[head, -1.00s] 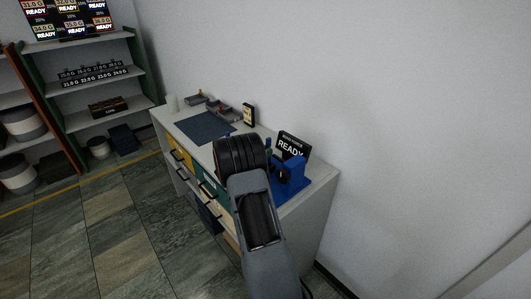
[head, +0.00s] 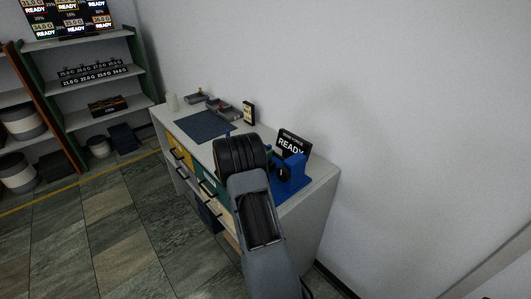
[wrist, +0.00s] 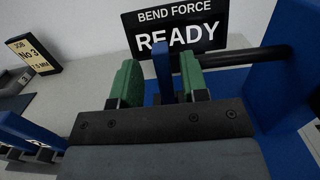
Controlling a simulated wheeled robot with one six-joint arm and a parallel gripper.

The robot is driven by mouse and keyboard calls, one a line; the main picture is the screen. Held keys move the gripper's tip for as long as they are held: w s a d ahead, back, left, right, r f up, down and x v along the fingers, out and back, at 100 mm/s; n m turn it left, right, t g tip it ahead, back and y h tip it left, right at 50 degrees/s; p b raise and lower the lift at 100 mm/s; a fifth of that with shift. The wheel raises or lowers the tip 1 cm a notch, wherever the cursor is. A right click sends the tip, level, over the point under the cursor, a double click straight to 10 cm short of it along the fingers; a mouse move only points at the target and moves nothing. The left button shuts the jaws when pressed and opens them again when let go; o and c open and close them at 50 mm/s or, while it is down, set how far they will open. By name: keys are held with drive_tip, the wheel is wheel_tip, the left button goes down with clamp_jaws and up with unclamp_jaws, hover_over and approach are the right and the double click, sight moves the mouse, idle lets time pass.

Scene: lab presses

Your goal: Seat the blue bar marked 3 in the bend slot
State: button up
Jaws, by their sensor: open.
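In the wrist view, my gripper (wrist: 160,78) is open, with its two green fingers apart. An upright blue bar (wrist: 162,62) stands in the gap between them; no number shows on it, and its lower end is hidden by my gripper. I cannot tell whether it sits in the bend slot. The blue bend press (wrist: 282,85) rises at the right, with a black rod reaching left behind the right finger. In the head view, the press (head: 291,168) stands on the right end of the bench; my wrist hides the fingers there.
A "BEND FORCE READY" sign (wrist: 172,28) stands behind the fingers. A "JOB No 3" card (wrist: 33,53) stands on the bench at the left. Blue upright pieces (wrist: 28,132) are at the wrist view's lower left. A dark mat (head: 205,126) and grey trays (head: 222,107) lie farther along the bench.

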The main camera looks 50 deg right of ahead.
drive_tip(key=a, duration=0.4)
drive_tip(key=a+b, duration=0.1)
drive_tip(key=a, duration=0.4)
drive_tip(key=w+a+f+b, duration=0.1)
drive_tip(key=a, duration=0.3)
drive_tip(key=shift+a, duration=0.4)
drive_tip(key=s+a+r+m+t+y, duration=0.2)
drive_tip(key=s+a+m+y, duration=0.6)
drive_tip(key=a, duration=0.4)
drive_tip(key=s+a+r+m+t+y+p, duration=0.1)
drive_tip(key=s+a+r+m+t+y, duration=0.2)
drive_tip(key=s+a+m+y, duration=0.6)
drive_tip(key=s+a+r+y, duration=0.1)
drive_tip(key=a+y, duration=0.1)
drive_tip(key=a, duration=0.1)
drive_tip(key=shift+a+r, duration=0.25)
drive_tip(key=shift+a, duration=0.05)
drive_tip(key=shift+s, duration=0.1)
